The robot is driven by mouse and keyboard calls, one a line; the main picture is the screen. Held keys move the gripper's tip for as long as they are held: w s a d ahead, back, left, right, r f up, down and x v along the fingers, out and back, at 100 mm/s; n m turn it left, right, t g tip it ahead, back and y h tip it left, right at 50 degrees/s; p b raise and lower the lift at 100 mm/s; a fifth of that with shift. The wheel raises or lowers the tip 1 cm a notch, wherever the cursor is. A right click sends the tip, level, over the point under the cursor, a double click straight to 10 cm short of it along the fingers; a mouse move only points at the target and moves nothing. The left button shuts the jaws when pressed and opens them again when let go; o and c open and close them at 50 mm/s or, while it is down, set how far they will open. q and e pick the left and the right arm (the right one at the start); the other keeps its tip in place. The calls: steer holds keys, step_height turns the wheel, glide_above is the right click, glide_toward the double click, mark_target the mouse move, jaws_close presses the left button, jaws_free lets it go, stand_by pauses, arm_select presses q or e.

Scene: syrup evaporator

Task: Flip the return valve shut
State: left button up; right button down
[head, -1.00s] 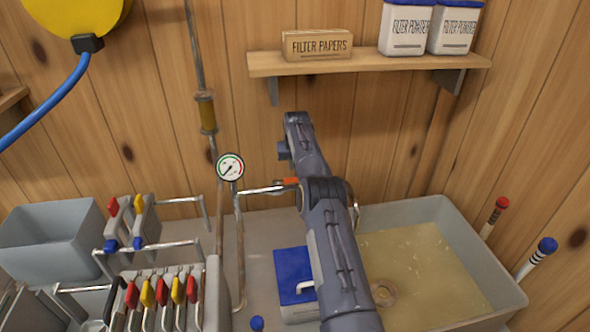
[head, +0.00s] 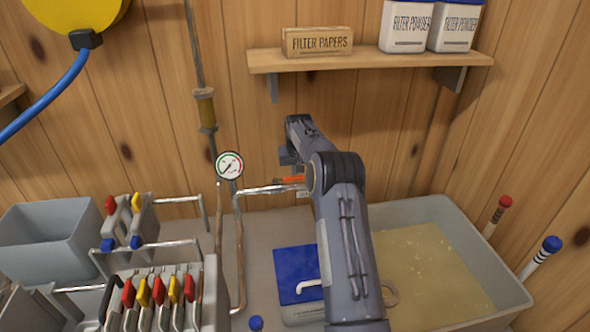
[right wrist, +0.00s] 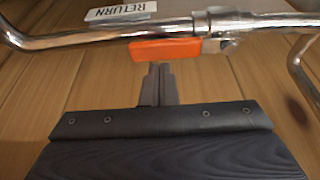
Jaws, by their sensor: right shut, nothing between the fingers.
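The return valve has an orange lever (head: 290,180) on a shiny pipe in the head view, behind my right forearm. In the right wrist view the orange lever (right wrist: 165,50) lies roughly along the pipe, to the left of its metal valve body (right wrist: 218,45). A white "RETURN" label (right wrist: 120,12) is above it. My right gripper (head: 288,158) hangs just above the lever in the head view. In the right wrist view its fingertips (right wrist: 158,70) are shut and empty, just below the lever in the picture; whether they touch it I cannot tell. My left gripper is not in view.
A dial gauge (head: 230,166) stands on the pipework to the left. A filter press with coloured handles (head: 160,290) is at lower left. A shelf (head: 370,60) is above.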

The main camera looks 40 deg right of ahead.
mark_target(297, 179)
steer(key=shift+s+a+m+b, duration=0.15)
steer(key=shift+s+m+b, duration=0.25)
steer(key=shift+m, duration=0.3)
steer(key=shift+s+a+f+m+g+h+b, duration=0.1)
steer(key=shift+s+a+m+g+h+b, duration=0.2)
steer(key=shift+m, duration=0.3)
steer(key=shift+s+a+m+g+h+b, duration=0.1)
steer(key=shift+s+m+h+b, duration=0.1)
steer(key=shift+s+m+b, duration=0.3)
steer(key=shift+s+a+m+g, duration=0.3)
steer(key=shift+a+m, duration=0.05)
steer(key=shift+m, duration=0.65)
steer(key=s+a+m+g, duration=0.2)
steer(key=a+m+g, duration=0.1)
steer(key=a+m, duration=0.4)
steer(key=shift+m+h+p, duration=0.4)
steer(key=shift+m, duration=1)
